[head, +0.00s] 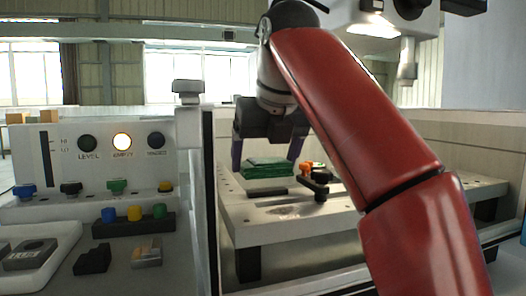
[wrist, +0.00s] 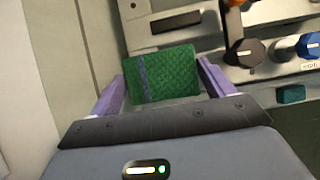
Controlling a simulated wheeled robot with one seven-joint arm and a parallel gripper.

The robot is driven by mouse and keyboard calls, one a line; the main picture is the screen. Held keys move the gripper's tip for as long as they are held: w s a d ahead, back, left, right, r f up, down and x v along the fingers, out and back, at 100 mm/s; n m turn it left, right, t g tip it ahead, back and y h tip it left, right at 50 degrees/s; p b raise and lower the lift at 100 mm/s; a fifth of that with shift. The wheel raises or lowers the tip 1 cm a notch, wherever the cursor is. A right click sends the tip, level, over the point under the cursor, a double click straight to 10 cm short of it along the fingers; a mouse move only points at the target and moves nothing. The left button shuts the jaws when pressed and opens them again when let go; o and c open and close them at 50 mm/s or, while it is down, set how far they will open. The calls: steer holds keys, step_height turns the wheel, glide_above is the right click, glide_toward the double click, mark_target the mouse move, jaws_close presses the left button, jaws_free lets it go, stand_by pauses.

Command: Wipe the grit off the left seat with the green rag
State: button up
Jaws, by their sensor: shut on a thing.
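The green rag (head: 265,169) is a folded, textured pad, with a bluish stripe in the wrist view (wrist: 170,77). My gripper (head: 266,165) has its two purple fingers closed on the rag's sides; they also show in the wrist view (wrist: 162,90). The rag is over the left part of the pale worktable (head: 240,207). A dark slot (wrist: 176,22), likely the left seat, lies just beyond the rag in the wrist view. I cannot tell whether the rag touches the table. A greyish smudge (head: 287,211) shows on the table front; whether it is grit is unclear.
Right of the rag stand a black clamp (head: 318,182) and an orange knob (head: 305,168). The wrist view shows a blue knob (wrist: 310,45). A control panel (head: 100,165) with a lit middle lamp stands at left, beyond a dark upright edge (head: 210,200).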

mark_target(269, 162)
steer(key=shift+d+f, duration=0.1)
steer(key=shift+f, duration=1.5)
steer(key=shift+f+b, duration=0.85)
steer(key=shift+f, duration=0.25)
steer(key=shift+f+b, duration=0.95)
steer(key=shift+b, duration=0.05)
